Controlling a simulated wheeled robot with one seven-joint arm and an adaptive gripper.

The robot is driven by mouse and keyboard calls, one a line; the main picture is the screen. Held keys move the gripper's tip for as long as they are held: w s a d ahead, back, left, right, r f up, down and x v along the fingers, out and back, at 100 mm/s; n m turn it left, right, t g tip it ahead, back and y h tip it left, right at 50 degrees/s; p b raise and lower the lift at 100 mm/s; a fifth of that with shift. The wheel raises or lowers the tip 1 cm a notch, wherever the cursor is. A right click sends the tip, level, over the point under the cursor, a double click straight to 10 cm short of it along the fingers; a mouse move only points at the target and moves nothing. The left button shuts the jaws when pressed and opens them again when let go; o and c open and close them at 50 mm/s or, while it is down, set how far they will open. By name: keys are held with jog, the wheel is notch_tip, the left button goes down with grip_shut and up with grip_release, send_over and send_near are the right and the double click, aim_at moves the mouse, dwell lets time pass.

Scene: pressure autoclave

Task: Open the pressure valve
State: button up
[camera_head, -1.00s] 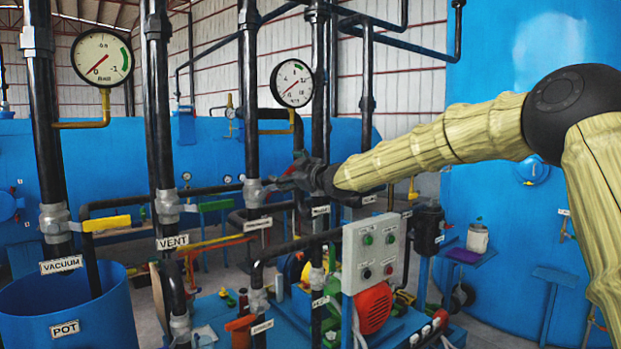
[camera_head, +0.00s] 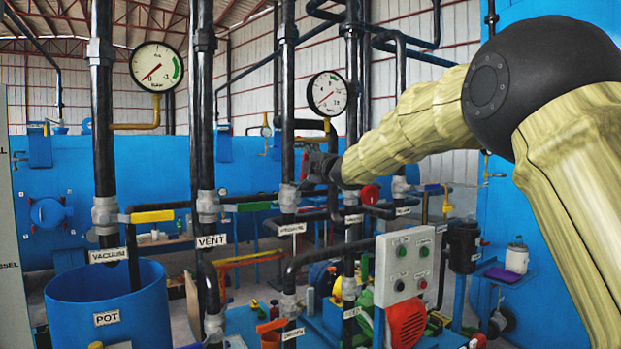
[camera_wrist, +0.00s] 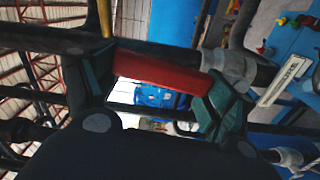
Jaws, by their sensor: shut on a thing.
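The pressure valve (camera_head: 289,198) sits on a black vertical pipe in the middle of the head view, above a small label. Its red handle (camera_wrist: 160,73) shows clearly in the wrist view, lying between my dark green finger pads. There it looks roughly in line with the black pipe beside it. The grey valve body (camera_wrist: 229,65) is at the handle's right end. My gripper (camera_wrist: 155,86) is shut on the red handle. In the head view my gripper (camera_head: 310,168) is just above and right of the valve body and hides most of the handle.
The vent valve's green handle (camera_head: 252,206) and the vacuum valve's yellow handle (camera_head: 152,216) are to the left. A round gauge (camera_head: 327,93) is above my gripper. A grey control box (camera_head: 404,266) stands below my arm. Black pipes crowd the space around my gripper.

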jog(key=shift+s+a+r+n+b, duration=0.1)
jog(key=shift+s+a+n+b, duration=0.45)
jog(key=shift+n, duration=0.25)
jog(key=shift+w, duration=0.1)
jog(key=o, duration=1.3)
jog(key=shift+a, duration=0.1)
jog(key=shift+c, duration=0.2)
jog(key=shift+o, duration=0.3)
jog(key=shift+a, duration=0.1)
jog(key=v, duration=1.2)
